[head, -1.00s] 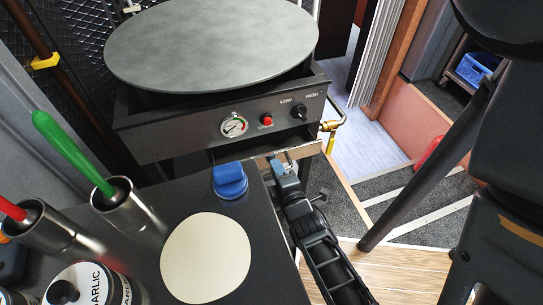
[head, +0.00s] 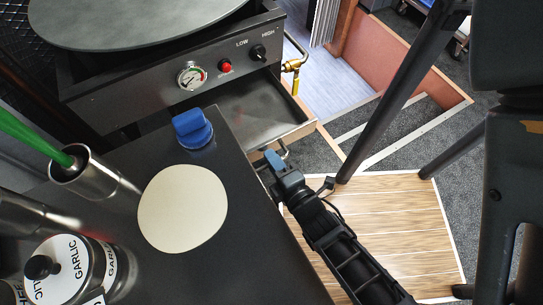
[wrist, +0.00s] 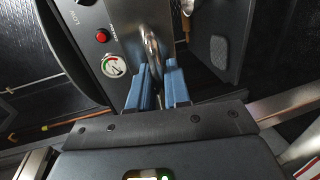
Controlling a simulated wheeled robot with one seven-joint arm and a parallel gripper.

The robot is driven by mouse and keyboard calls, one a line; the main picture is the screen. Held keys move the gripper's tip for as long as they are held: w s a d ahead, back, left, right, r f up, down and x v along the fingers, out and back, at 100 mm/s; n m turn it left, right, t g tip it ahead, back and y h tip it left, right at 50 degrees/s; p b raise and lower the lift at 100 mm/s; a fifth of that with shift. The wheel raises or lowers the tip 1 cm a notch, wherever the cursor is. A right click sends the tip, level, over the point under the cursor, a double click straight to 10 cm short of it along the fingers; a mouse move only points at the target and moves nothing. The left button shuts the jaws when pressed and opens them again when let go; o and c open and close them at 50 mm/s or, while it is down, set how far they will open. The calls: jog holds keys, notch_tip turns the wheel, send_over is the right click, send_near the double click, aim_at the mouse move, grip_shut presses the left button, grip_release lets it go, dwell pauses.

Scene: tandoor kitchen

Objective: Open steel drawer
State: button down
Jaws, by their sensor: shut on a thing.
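The steel drawer (head: 245,105) is pulled part way out beneath the griddle's control panel in the head view, and its bare metal inside shows. Its handle (wrist: 152,42) is a curved metal bar in the wrist view. My gripper (head: 277,158) is at the drawer's front, with its blue fingers shut on the handle. The fingers also show in the wrist view (wrist: 159,83), one on each side of the handle's near end. The head view partly hides the grip itself.
A black counter (head: 255,230) lies beside the drawer, with a flatbread (head: 183,208), a blue-topped object (head: 193,128) and a garlic jar (head: 58,270). A brass valve (head: 293,65) is right of the griddle (head: 130,15). Black posts stand at the right; wooden floor (head: 410,230) is clear.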

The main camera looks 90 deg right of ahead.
jog(key=c, duration=1.3)
grip_release()
jog(key=shift+v, duration=3.9)
jog(key=shift+s, duration=0.1)
